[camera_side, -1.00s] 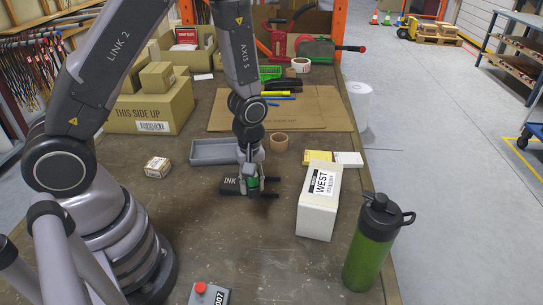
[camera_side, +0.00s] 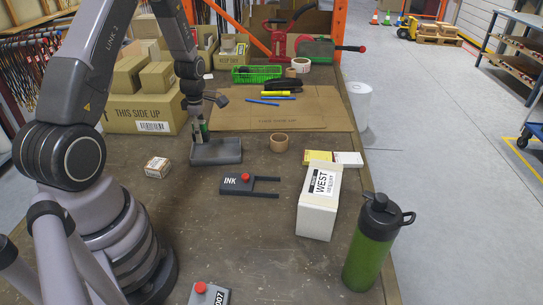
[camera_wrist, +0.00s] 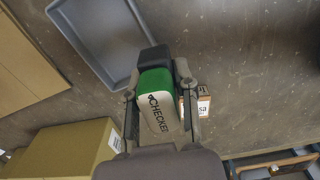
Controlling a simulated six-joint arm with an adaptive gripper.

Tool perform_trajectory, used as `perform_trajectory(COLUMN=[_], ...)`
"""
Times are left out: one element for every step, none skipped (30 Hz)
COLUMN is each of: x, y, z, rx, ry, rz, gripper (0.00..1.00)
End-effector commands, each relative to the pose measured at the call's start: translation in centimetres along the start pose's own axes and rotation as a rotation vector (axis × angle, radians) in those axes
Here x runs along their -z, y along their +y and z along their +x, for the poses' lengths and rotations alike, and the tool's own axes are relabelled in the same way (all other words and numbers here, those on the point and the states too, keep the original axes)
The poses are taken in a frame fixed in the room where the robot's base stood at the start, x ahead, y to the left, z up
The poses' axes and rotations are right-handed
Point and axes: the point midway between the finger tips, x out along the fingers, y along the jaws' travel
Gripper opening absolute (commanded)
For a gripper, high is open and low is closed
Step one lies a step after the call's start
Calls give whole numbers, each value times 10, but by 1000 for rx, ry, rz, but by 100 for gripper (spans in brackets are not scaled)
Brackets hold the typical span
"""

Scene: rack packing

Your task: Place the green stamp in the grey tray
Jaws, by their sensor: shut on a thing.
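The grey tray (camera_side: 228,153) lies on the bench, left of the tape roll. My gripper (camera_side: 203,124) is shut on the green stamp (camera_side: 204,131) at the tray's left end in the side view. In the wrist view the green stamp (camera_wrist: 155,82), with a dark base and a pale side lettered CHECKED or similar, sits between the fingers of my gripper (camera_wrist: 157,90). Its dark base overlaps the edge of the grey tray (camera_wrist: 88,45) there. The tray's visible floor is empty. I cannot tell how high the stamp is above the tray.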

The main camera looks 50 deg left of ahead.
Motion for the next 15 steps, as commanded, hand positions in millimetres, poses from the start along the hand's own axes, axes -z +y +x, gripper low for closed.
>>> perform_trajectory(x=[-3, -5, -6, -7, -8, -9, -10, -11, -12, -12, -13, -13, -14, -14, -14], y=[14, 22, 29, 33, 38, 44, 48, 52, 56, 59, 61, 63, 64, 65, 67], z=[7, 11, 19, 26, 32, 39, 44, 48, 54, 56, 59, 61, 62, 64, 65], rx=[0, -1, 3, 4, 4, 4, 3, 2, 2, 1, 1, 1, 1, 1, 0], ry=[0, 0, 1, 1, 1, 1, 1, 0, 0, 0, 0, 0, 0, 0, 0], rz=[1, 1, 1, 1, 2, 2, 2, 2, 2, 2, 2, 2, 2, 3, 3], gripper=[0, 0, 0, 0, 0, 0, 0, 0, 0, 0, 0, 0, 0, 0, 0])
